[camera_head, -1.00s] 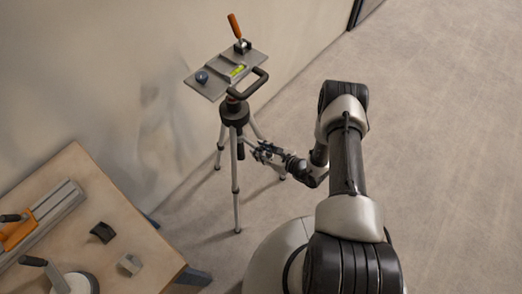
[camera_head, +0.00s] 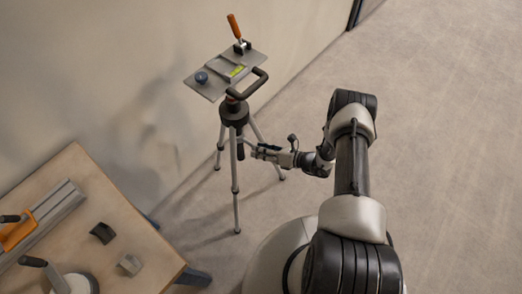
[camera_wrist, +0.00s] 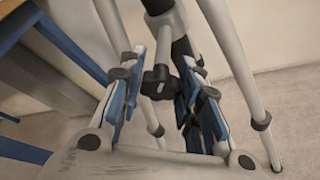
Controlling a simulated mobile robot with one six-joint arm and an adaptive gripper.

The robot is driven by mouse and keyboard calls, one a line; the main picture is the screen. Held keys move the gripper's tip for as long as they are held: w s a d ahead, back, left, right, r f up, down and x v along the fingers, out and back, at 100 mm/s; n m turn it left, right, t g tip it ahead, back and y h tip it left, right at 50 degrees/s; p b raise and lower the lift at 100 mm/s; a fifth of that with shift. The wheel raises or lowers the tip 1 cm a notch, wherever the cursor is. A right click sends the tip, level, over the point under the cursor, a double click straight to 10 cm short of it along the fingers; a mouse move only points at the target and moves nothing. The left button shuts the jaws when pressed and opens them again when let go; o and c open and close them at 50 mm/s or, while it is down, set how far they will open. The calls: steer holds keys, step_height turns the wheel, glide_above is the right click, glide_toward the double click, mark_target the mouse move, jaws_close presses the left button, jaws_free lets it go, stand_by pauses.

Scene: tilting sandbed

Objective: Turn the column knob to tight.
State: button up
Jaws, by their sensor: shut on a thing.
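The tripod (camera_head: 234,115) stands on the floor near the wall, with its dark centre column below the head. The column knob (camera_wrist: 158,82) is a small black knob on the column, seen between the finger pads in the wrist view. My gripper (camera_wrist: 160,76) is shut on it, with one blue-padded finger on each side. In the head view my gripper (camera_head: 256,151) reaches the column from the right, between the tripod legs. The knob is too small and covered to make out there. I cannot tell how tight it is.
A wooden table (camera_head: 140,235) is at lower left. Floor on the right is clear.

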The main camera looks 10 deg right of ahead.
steer(key=m+y, duration=0.1)
steer(key=m, duration=0.1)
steer(key=m+y, duration=0.1)
steer(key=m, duration=0.1)
steer(key=shift+f+m+y, duration=0.15)
steer(key=shift+m+y, duration=0.25)
steer(key=m+y, duration=0.1)
steer(key=m, duration=0.1)
steer(key=m+y, duration=0.1)
steer(key=m, duration=0.2)
steer(key=shift+m+t, duration=0.3)
steer(key=shift+t, duration=0.1)
steer(key=shift+w, duration=0.1)
steer(key=o, duration=1.1)
steer(key=shift+d, duration=0.1)
steer(key=v, duration=1.2)
steer(key=shift+f, duration=0.1)
